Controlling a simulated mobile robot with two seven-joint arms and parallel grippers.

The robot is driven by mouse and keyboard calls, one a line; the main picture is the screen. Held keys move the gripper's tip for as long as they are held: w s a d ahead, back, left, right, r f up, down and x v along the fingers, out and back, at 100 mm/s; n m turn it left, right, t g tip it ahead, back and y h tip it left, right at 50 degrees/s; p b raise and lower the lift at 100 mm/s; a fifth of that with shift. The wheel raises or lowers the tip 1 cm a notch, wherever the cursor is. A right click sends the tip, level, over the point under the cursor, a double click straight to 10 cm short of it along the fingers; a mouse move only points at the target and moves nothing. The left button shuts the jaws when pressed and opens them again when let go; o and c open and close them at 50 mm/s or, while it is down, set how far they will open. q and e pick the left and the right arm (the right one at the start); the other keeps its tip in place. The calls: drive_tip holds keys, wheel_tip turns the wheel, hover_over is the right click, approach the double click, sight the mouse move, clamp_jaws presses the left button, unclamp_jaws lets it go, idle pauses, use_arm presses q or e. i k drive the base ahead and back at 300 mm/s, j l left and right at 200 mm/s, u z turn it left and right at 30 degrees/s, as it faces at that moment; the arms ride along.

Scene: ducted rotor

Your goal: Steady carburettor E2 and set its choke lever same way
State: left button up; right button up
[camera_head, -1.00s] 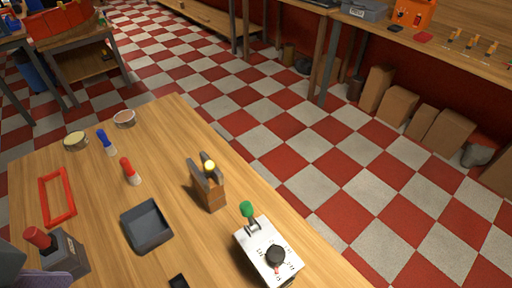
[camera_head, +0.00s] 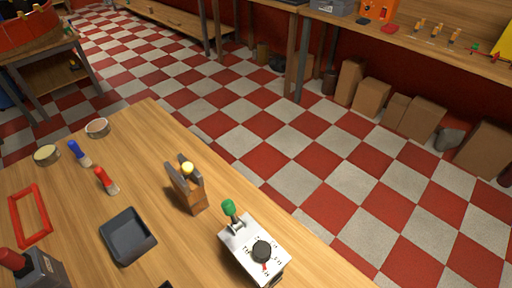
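No label E2 is readable, and I cannot tell which thing is the carburettor. Several small orange-and-grey items (camera_head: 437,29) stand in a row on the bench at upper right, too small to make out any lever. On the near table, a white-topped box (camera_head: 254,247) has a black dial and a green-knobbed lever (camera_head: 230,210) tilted up at its far end. A brown block with grey side plates (camera_head: 187,187) carries a yellow ball. A dark grey box (camera_head: 38,270) with a red knob is cut off at lower left. Neither gripper is in view.
Cardboard boxes (camera_head: 371,98) stand under the right bench (camera_head: 400,38). The checkered floor (camera_head: 290,150) between is clear.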

sight(228, 206)
drive_tip(key=i+l+u, duration=0.15)
drive_tip(key=u, duration=0.4)
drive_tip(key=i+l+u, duration=0.3)
drive_tip(key=u, duration=0.25)
drive_tip(key=i+l+u, duration=0.1)
drive_tip(key=l+u, duration=0.2)
drive_tip(key=u, duration=0.3)
drive_tip(key=i+l+u, duration=0.1)
drive_tip(key=l+u, duration=0.3)
drive_tip(key=u, duration=0.15)
drive_tip(key=l+u, duration=0.35)
drive_tip(key=u, duration=0.2)
drive_tip(key=k+l+u, duration=0.1)
drive_tip(key=l+u, duration=0.25)
drive_tip(key=u, duration=0.2)
drive_tip(key=k+l+u, duration=0.15)
drive_tip(key=l+u, duration=0.15)
drive_tip(key=u, duration=0.3)
drive_tip(key=k+l+u, duration=0.2)
drive_tip(key=u, duration=0.35)
